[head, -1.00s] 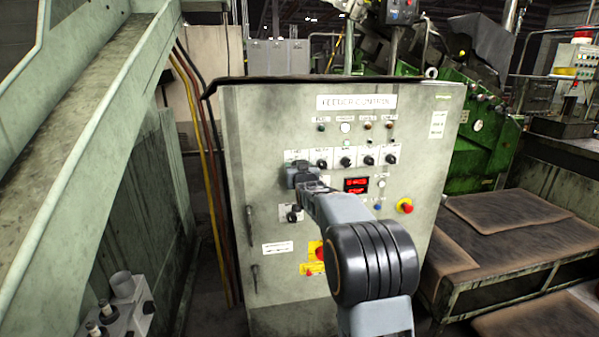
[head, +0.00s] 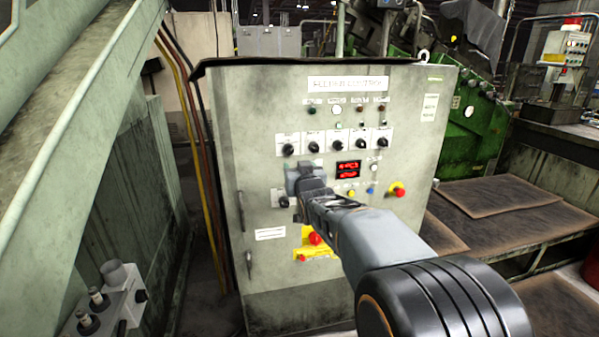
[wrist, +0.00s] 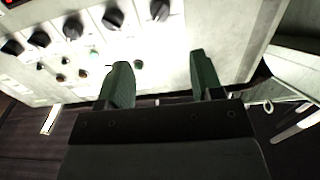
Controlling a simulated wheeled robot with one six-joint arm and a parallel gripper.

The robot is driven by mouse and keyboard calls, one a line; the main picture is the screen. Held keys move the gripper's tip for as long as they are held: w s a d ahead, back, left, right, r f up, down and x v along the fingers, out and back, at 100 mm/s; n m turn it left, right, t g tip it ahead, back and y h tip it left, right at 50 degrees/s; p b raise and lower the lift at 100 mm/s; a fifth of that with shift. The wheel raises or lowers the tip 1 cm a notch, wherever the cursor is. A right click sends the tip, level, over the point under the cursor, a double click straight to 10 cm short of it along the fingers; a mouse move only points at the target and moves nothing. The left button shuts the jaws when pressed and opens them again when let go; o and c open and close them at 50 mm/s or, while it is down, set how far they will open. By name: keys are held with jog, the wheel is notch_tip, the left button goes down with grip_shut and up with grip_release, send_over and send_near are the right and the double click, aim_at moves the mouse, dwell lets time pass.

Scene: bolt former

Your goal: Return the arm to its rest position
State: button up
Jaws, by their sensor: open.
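My gripper (wrist: 160,82) shows in the wrist view with two green-padded fingers spread apart and nothing between them. In the head view my gripper (head: 303,182) is in front of the feeder control cabinet (head: 245,110), below its row of black knobs. My arm reaches up from the lower right toward the panel. Whether the fingertips touch the panel cannot be told from the head view. In the wrist view several black knobs (wrist: 112,19) lie along the upper left of the panel, apart from the fingers.
A yellow-backed red switch (head: 314,240) and a red emergency button (head: 396,189) sit on the panel. A slanted green-grey chute (head: 75,105) is at left, with a small grey valve box (head: 108,305) below it. Mat-topped platforms (head: 510,208) stand at right.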

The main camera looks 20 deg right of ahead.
dwell(0.5)
jog(key=s+f+g, duration=0.4)
jog(key=f+g, duration=0.1)
jog(key=f, duration=0.4)
jog(key=s+a+f+g+y+p, duration=0.25)
jog(key=s+a+g+p, duration=0.2)
jog(key=s, duration=0.35)
jog(key=s+a+r+n+g+p, duration=0.1)
jog(key=s+a+r+g+p, duration=0.1)
jog(key=s, duration=0.5)
jog(key=s+a+r+n+g+p, duration=0.1)
jog(key=s+a+r+g+p, duration=0.1)
jog(key=s+a+p, duration=0.3)
jog(key=shift+s+r+n+y+p, duration=0.4)
jog(key=shift+s+r, duration=0.35)
jog(key=shift+s, duration=0.5)
jog(key=shift+a+g, duration=0.1)
jog(key=shift+g, duration=0.15)
jog(key=shift+c, duration=0.2)
